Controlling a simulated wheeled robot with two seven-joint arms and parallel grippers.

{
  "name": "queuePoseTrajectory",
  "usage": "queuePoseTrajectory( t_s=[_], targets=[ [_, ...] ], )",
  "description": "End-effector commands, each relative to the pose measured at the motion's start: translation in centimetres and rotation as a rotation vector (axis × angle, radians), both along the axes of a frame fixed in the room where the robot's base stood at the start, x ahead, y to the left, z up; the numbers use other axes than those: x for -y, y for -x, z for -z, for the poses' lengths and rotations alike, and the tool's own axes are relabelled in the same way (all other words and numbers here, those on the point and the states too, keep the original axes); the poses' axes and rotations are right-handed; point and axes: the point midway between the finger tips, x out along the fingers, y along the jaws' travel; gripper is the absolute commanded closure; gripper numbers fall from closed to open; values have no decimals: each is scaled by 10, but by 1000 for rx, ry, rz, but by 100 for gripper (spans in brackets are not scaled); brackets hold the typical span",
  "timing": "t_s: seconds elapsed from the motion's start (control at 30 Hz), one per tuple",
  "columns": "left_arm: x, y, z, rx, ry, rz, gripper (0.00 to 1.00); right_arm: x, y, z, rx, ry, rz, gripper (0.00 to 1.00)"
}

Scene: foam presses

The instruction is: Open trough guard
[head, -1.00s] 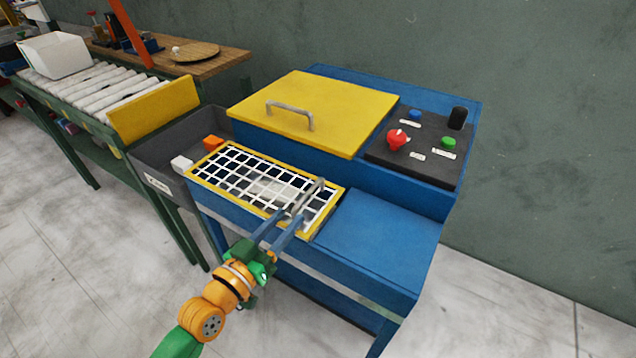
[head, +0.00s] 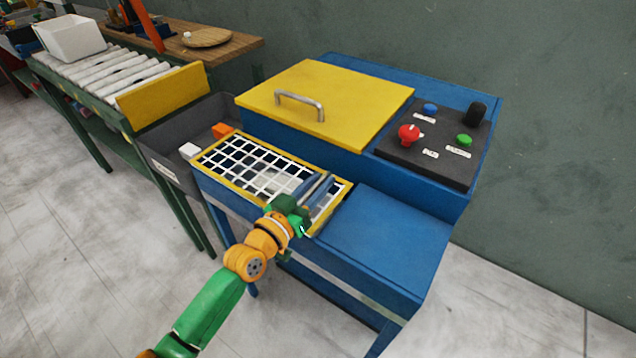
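The trough guard (head: 244,163) is a white wire grid in a yellow frame. It lies flat over the trough at the front left of the blue press. My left gripper (head: 322,184) is over the guard's right end, where the guard's grey bar handle is. Its two blue-grey fingers look apart, one on each side of the handle's place. The fingers mostly hide the handle, and I cannot tell whether they touch it. My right gripper is not in view.
A yellow lid (head: 345,108) with a grey handle covers the press behind the guard. A control panel (head: 415,155) with red, blue and green buttons is at right. A dark bin (head: 168,146) and a roller conveyor (head: 100,80) stand at left. The blue front-right top (head: 385,235) is clear.

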Motion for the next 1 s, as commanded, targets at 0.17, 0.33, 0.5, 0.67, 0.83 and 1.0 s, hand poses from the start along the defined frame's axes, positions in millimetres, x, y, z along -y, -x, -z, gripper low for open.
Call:
queuePoseTrajectory(
  t_s=[0.17, 0.33, 0.5, 0.67, 0.83, 1.0],
  targets=[
    [0, 0, 0, 0, 0, 0, 100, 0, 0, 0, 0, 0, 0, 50],
    [0, 0, 0, -1, 0, 0, 100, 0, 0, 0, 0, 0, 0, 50],
    [0, 0, 0, -1, 0, 0, 100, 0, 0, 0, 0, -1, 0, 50],
    [0, 0, 1, -2, 1, 0, 100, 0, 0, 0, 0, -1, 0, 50],
    [0, 0, 1, -2, 1, 0, 100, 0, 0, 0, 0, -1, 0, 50],
    [0, 0, 1, -3, 0, 0, 100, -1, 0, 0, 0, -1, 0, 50]
  ],
)
